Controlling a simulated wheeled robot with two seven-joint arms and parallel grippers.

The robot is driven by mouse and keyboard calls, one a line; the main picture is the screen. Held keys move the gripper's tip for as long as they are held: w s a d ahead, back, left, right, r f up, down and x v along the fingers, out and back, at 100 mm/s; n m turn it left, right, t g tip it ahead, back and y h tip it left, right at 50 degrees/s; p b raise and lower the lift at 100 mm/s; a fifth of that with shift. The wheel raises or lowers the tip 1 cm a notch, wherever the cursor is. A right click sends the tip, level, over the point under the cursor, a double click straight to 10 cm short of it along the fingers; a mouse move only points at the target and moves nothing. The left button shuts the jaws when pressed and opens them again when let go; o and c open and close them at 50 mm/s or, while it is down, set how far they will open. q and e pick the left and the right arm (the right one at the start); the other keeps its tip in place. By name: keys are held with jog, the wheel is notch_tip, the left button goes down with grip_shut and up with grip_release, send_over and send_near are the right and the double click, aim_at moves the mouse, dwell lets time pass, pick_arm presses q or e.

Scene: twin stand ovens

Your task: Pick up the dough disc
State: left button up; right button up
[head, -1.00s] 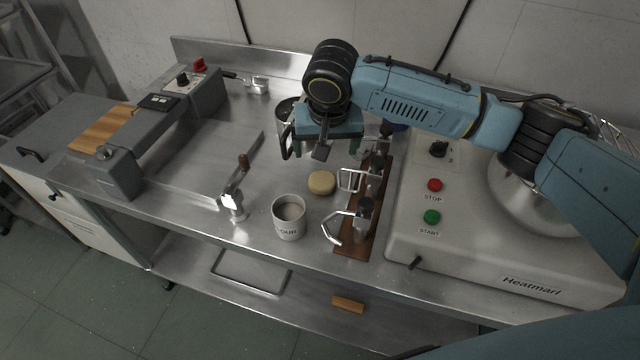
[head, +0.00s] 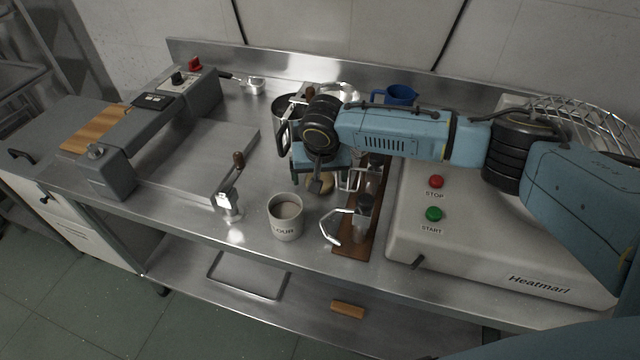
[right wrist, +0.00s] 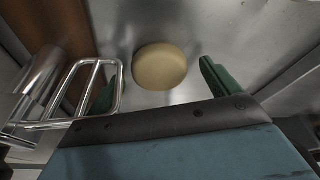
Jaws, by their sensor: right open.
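The dough disc (right wrist: 160,66) is a pale tan round on the steel counter. In the right wrist view it lies between and beyond the two green fingers of my right gripper (right wrist: 157,85), which is open and empty. In the head view the dough disc (head: 319,184) is mostly hidden under my right gripper (head: 318,180), which hangs just above it. My left gripper does not show.
A wire-handled tool on a brown wooden rack (head: 352,246) stands close to the right of the disc. A flour cup (head: 286,217) stands in front. A clamp with a wooden handle (head: 229,196) is at left. The Heatmarl machine (head: 520,262) fills the right.

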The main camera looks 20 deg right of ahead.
jog(key=c, duration=1.1)
jog(key=shift+r, duration=0.15)
